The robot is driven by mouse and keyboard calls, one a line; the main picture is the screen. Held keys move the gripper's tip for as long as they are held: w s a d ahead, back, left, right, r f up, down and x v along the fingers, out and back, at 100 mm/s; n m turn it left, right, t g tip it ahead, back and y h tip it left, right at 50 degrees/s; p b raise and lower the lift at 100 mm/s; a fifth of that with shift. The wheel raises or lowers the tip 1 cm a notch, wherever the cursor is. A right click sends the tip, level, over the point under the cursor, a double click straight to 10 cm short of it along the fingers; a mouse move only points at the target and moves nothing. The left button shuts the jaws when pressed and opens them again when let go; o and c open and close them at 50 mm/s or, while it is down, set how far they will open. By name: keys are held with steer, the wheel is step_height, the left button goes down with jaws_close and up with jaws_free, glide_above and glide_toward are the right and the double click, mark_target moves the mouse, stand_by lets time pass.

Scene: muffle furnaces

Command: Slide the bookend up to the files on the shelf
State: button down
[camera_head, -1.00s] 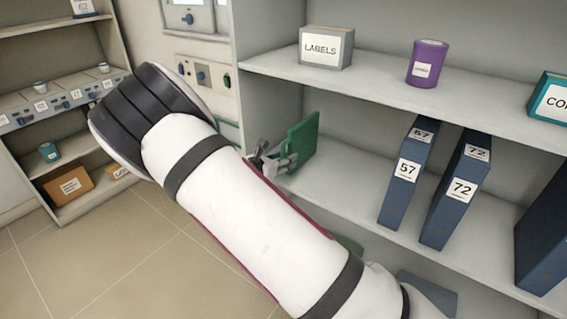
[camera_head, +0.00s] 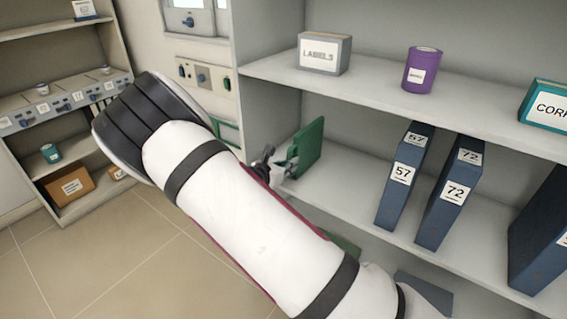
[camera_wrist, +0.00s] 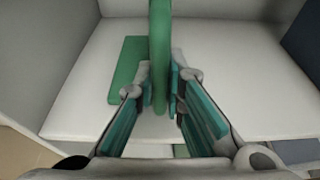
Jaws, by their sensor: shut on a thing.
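The green bookend (camera_head: 308,148) stands upright near the left end of the middle shelf (camera_head: 345,190). In the wrist view its upright plate (camera_wrist: 159,45) runs between my fingers, and its flat base (camera_wrist: 126,70) lies on the shelf to the left. My gripper (camera_head: 284,166) is shut on the upright plate; it also shows in the wrist view (camera_wrist: 160,90). The files are blue binders: file 57 (camera_head: 403,180) and file 72 (camera_head: 451,195) lean on the same shelf, to the right of the bookend. A wide gap separates the bookend from file 57.
Another blue binder (camera_head: 540,235) stands farther right. The upper shelf holds a labels box (camera_head: 324,54), a purple container (camera_head: 421,70) and a teal box (camera_head: 548,105). The shelf's side wall (camera_head: 268,120) is left of the bookend. The shelf surface between bookend and file 57 is clear.

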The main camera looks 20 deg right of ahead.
steer(key=shift+s+d+p, duration=0.95)
steer(key=shift+s+p, duration=0.2)
steer(key=shift+s, duration=0.15)
steer(key=shift+s+d+p, duration=0.9)
steer(key=shift+s+p, duration=0.25)
steer(key=shift+s, duration=0.1)
steer(key=shift+s+d+p, duration=0.95)
steer(key=shift+s+p, duration=0.2)
steer(key=shift+s, duration=0.25)
steer(key=shift+s+d+p, duration=0.8)
steer(key=shift+s+p, duration=0.3)
steer(key=shift+p, duration=0.05)
steer(key=shift+s+d+p, duration=0.85)
steer(key=shift+s+p, duration=0.25)
steer(key=shift+s, duration=0.05)
steer(key=shift+s+d+p, duration=0.8)
steer(key=shift+s+p, duration=0.3)
steer(key=shift+p, duration=0.05)
steer(key=shift+s+d+p, duration=1.1)
steer(key=shift+s+p, duration=0.15)
steer(key=shift+s, duration=0.3)
steer(key=shift+s+d+p, duration=0.75)
steer(key=shift+s+p, duration=0.05)
steer(key=shift+s, duration=0.15)
steer(key=shift+s+d+p, duration=0.7)
steer(key=shift+s+p, duration=0.05)
steer(key=shift+s, duration=0.2)
steer(key=shift+s+d, duration=0.3)
steer(key=shift+s, duration=0.1)
